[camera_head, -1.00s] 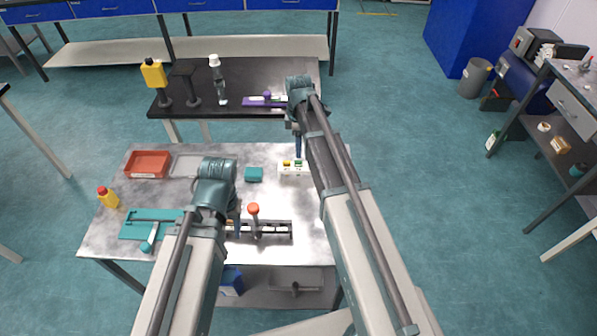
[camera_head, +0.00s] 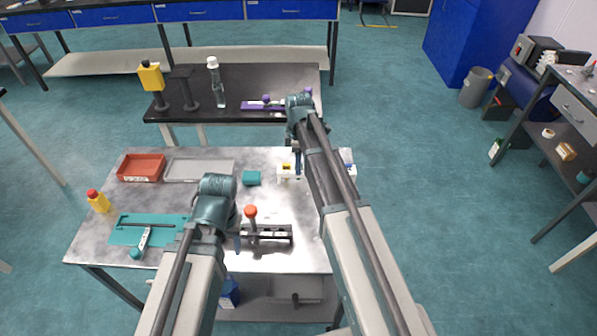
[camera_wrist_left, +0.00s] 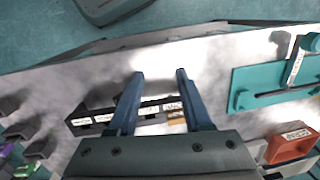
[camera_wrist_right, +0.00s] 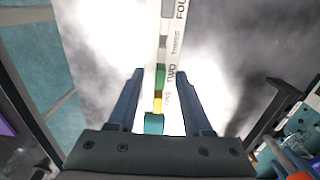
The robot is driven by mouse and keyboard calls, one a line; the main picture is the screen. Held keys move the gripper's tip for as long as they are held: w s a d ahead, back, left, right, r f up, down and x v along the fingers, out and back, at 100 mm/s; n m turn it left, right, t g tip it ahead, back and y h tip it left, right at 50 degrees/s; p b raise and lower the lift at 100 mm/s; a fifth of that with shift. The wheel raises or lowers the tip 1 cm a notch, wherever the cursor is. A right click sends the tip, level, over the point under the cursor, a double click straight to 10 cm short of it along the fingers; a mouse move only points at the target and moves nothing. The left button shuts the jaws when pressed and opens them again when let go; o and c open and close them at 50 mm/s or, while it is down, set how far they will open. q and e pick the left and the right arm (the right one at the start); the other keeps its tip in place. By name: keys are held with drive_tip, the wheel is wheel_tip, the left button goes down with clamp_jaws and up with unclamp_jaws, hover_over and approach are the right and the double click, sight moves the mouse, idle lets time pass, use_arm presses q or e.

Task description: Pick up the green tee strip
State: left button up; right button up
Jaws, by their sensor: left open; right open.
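The green tee strip (camera_wrist_right: 160,76) shows as a green piece in the white labelled rack (camera_wrist_right: 152,40), near the label TWO. A yellow piece (camera_wrist_right: 157,103) is beside it, near ONE. My right gripper (camera_wrist_right: 161,73) is open above the rack, and the green piece appears between its fingertips in the right wrist view. I cannot tell the height gap. In the head view the rack (camera_head: 284,178) is partly behind my right gripper (camera_head: 298,168); the yellow piece shows, the green one is hidden. My left gripper (camera_head: 238,240) is open and empty; its wrist view shows the fingers (camera_wrist_left: 159,75) over the table.
A black labelled rack (camera_wrist_left: 150,113) lies below my left gripper. A red-topped post (camera_head: 250,212) stands close to it. A red tray (camera_head: 141,168) and a teal fixture (camera_head: 130,229) are on the table's left.

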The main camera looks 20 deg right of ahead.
use_arm(q)
drive_tip(key=shift+r, duration=0.1)
use_arm(e)
clamp_jaws()
use_arm(q)
drive_tip(key=shift+r, duration=0.1)
use_arm(e)
drive_tip(key=shift+r, duration=0.2)
use_arm(q)
wheel_tip(320, 180, up, 10)
drive_tip(key=p, duration=1)
use_arm(e)
wheel_tip(320, 180, up, 10)
drive_tip(key=shift+f, duration=0.15)
drive_tip(key=shift+s, duration=0.15)
